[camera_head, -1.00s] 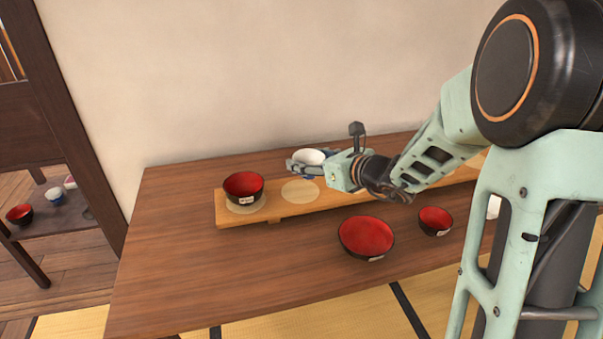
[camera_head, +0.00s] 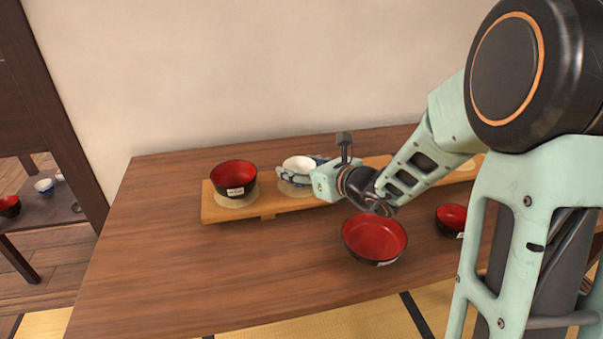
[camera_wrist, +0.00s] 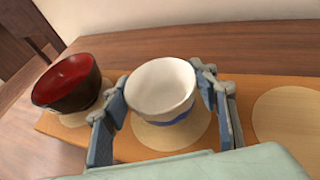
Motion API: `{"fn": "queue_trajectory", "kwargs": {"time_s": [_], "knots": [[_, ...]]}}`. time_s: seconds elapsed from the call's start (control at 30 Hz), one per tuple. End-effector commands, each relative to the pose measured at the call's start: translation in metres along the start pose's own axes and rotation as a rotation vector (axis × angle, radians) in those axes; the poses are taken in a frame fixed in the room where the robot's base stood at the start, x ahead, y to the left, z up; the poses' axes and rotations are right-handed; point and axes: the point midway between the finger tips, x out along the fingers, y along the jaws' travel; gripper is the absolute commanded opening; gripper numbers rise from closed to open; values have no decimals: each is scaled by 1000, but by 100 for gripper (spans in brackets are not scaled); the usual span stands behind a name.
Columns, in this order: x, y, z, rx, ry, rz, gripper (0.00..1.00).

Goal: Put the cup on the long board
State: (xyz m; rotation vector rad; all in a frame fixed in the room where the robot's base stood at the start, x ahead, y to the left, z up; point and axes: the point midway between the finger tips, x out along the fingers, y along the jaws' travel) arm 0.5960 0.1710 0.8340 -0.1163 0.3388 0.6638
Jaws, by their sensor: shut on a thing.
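The cup (camera_head: 299,164) is white inside with blue on its outside. My gripper (camera_head: 297,174) is shut on it, one finger on each side; in the wrist view the cup (camera_wrist: 160,88) stands upright between the fingers (camera_wrist: 160,108). The long board (camera_head: 268,206) is light wood with round pale mats and lies along the back of the table. The cup is over the second round mat (camera_wrist: 183,137) from the left. I cannot tell whether its base touches the mat.
A black bowl with red inside (camera_head: 233,177) stands on the board's left mat, close to the cup. Two more red bowls, one larger (camera_head: 375,240) and one smaller (camera_head: 451,219), stand on the table (camera_head: 190,270) in front. The table's front left is clear. A low side table (camera_head: 50,208) with small dishes stands at far left.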

Motion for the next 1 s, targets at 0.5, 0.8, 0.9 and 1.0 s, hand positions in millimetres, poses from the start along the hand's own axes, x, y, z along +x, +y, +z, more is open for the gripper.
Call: {"fn": "queue_trajectory", "kwargs": {"time_s": [0.5,0.8,0.9,1.0], "knots": [[1,0,-3,0,-1,0,66],[1,0,-3,1,-1,0,71],[0,0,0,1,-1,0,71],[-7,-1,2,0,-1,-2,71]]}}
